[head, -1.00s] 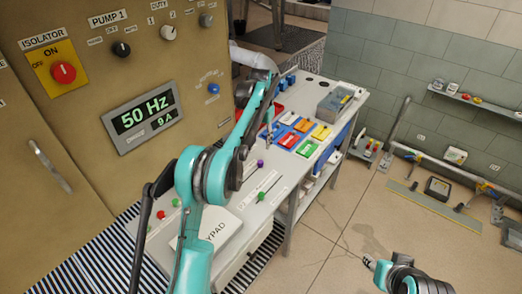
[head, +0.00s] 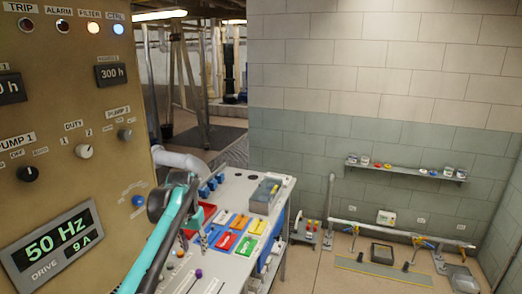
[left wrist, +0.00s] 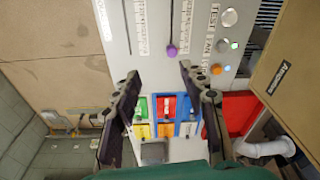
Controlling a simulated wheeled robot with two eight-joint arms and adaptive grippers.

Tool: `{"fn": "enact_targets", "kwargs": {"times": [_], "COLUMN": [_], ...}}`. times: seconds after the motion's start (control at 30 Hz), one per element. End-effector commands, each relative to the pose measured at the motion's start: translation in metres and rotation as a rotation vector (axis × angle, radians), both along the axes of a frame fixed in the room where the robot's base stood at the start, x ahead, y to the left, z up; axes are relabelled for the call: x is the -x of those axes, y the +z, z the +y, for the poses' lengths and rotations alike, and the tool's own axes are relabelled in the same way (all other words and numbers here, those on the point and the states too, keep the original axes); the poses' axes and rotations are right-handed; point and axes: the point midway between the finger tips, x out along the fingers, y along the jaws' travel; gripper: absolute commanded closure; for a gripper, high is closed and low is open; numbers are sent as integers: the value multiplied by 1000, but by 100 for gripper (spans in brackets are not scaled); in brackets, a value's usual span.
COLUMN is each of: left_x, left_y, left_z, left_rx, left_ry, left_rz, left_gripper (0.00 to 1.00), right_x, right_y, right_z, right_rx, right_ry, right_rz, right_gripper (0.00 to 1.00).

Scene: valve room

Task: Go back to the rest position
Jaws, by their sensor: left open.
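My left arm comes in from the lower left in the head view and bends down over the bench. My left gripper (head: 195,242) is small there and partly hard to make out. In the left wrist view its two dark fingers (left wrist: 159,75) are spread wide apart with nothing between them. Beyond the fingers lie the bench top with a purple knob (left wrist: 171,51) and a blue board with coloured pieces (left wrist: 165,107). My right gripper is in neither current view.
The control cabinet (head: 75,160) stands close on the left. The bench (head: 232,183) carries a red tray (head: 207,211), coloured pieces and a grey box (head: 267,191). A wall shelf (head: 407,172) and floor fittings are at the right. Floor right of the bench is partly clear.

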Motion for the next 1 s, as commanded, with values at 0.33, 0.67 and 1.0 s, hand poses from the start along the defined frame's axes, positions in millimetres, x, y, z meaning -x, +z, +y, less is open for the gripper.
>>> {"fn": "enact_targets", "kwargs": {"times": [0.33, 0.67, 1.0], "left_x": [131, 253, 303], "left_y": [14, -43, -92], "left_z": [-26, -42, -48], "left_rx": [7, 35, 58], "left_ry": [55, 106, 129], "left_rz": [-202, -391, -485], "left_gripper": [57, 57, 57], "right_x": [0, 0, 0], "right_y": [-18, -31, -37], "right_z": [0, 0, 0], "right_rx": [0, 0, 0], "right_ry": [0, 0, 0], "right_rz": [0, 0, 0], "right_gripper": [60, 60, 60]}}
